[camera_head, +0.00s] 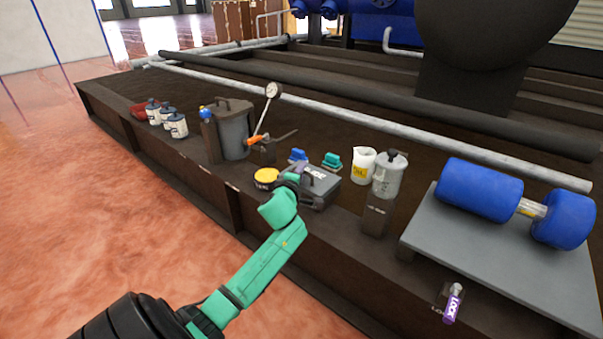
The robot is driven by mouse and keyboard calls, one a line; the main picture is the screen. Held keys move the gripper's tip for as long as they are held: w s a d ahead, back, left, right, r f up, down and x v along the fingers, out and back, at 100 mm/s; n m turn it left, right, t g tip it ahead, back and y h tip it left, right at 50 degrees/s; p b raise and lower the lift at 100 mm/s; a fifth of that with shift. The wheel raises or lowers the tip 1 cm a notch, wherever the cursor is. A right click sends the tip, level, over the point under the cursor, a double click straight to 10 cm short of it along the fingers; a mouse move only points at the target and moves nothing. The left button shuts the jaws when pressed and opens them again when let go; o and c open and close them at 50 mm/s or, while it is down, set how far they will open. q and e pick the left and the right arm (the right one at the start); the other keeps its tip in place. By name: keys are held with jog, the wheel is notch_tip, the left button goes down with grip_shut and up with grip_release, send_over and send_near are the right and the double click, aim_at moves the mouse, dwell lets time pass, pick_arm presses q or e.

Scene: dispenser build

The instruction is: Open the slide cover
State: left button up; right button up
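My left arm, green, comes up from the lower left. My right gripper is not in view.
A yellow-topped round container (266,177) is just left of the gripper. Blue (298,155) and teal (332,160) pieces sit behind the box. A white jug (363,165) and grey canister (389,177) stand to the right. A tall grey tank (233,130) stands left.

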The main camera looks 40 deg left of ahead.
pick_arm(q)
grip_shut()
dwell(1.4)
